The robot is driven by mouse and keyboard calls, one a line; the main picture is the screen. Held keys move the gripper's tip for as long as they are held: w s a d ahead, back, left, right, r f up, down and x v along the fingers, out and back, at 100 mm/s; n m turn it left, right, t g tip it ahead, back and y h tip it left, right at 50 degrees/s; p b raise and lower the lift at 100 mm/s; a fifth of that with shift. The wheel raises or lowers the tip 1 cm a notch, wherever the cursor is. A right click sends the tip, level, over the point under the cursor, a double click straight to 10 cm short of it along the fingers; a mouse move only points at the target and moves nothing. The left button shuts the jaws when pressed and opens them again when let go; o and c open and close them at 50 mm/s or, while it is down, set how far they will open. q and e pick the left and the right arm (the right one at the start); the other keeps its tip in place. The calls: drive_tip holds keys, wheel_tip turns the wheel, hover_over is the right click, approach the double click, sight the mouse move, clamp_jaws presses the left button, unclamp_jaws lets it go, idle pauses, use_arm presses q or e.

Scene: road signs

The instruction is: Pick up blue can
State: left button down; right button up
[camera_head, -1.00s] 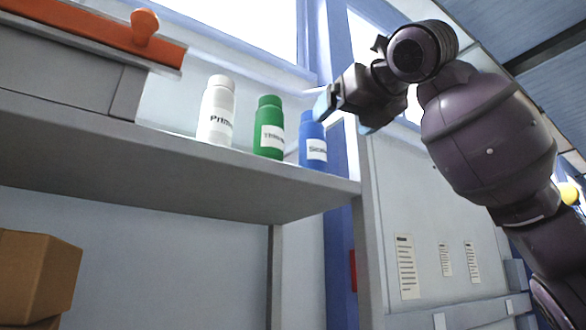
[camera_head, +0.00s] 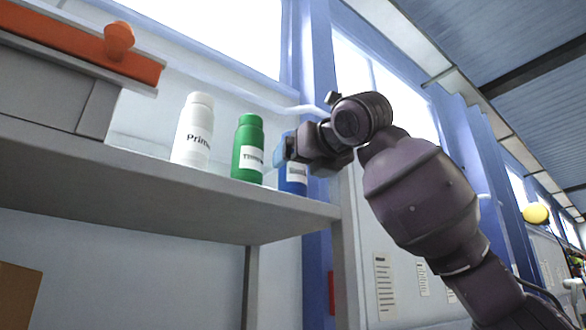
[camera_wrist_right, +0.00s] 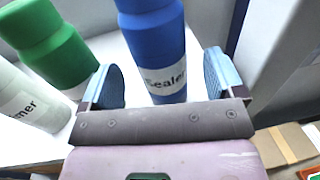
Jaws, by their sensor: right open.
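The blue can (camera_head: 294,177), with a white label, stands upright at the right end of the shelf and is partly hidden behind my right gripper (camera_head: 289,147). In the right wrist view the blue can (camera_wrist_right: 155,45) reads "Sealer" and stands just ahead of the right gripper (camera_wrist_right: 168,80). The two blue-padded fingers are open, one on either side of the can's lower part in the picture, with gaps visible. My left gripper is in neither view.
A green can (camera_head: 248,148) stands close to the left of the blue one, and a white can (camera_head: 193,130) is further left. The shelf (camera_head: 170,190) ends at an upright post on the right. An orange-topped grey box (camera_head: 60,75) sits at the left.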

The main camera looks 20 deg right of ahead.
sight(300, 166)
drive_tip(key=x, duration=0.3)
drive_tip(key=shift+w+a+f+p, duration=0.1)
drive_tip(key=shift+w+f+p, duration=0.1)
drive_tip(key=shift+w+p, duration=0.2)
drive_tip(key=shift+s, duration=0.2)
drive_tip(key=shift+c, duration=0.5)
drive_tip(key=c, duration=1.2)
